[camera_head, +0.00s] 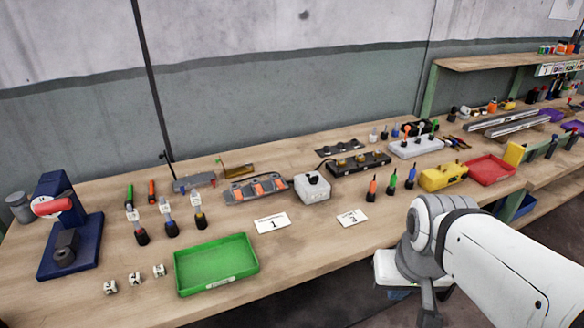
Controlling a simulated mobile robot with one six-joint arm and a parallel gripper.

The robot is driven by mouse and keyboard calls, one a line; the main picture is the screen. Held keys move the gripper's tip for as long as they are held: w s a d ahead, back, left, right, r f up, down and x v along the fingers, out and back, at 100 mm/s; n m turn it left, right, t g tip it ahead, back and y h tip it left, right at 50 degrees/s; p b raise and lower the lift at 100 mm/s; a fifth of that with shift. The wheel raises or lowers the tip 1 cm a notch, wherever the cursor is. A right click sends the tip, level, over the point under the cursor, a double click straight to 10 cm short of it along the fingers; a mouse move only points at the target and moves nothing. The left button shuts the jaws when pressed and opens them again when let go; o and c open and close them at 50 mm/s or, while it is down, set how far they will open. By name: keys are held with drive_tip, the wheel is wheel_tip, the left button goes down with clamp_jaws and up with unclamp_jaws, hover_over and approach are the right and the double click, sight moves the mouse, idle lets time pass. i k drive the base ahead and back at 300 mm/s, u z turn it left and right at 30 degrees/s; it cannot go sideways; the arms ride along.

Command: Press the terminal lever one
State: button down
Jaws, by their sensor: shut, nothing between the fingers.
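A grey terminal block (237,196) with several orange levers (263,187) lies on the wooden workbench, left of the middle. Which lever is number one is too small to read. A white card (272,223) marked 1 lies in front of it. My gripper (429,308) hangs low at the bottom right, off the bench's front edge, pointing down. It looks narrow and shut, with nothing seen in it. Its tips are at the picture's lower edge. It is well to the right of the terminal block and touches nothing on the bench.
A green tray (216,268), black-based tools (171,228) and a blue press (68,240) stand left.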

sight(238, 195)
drive_tip(key=z, duration=1.55)
drive_tip(key=k, duration=1)
drive_tip(key=u, duration=1.85)
drive_tip(key=i, duration=1)
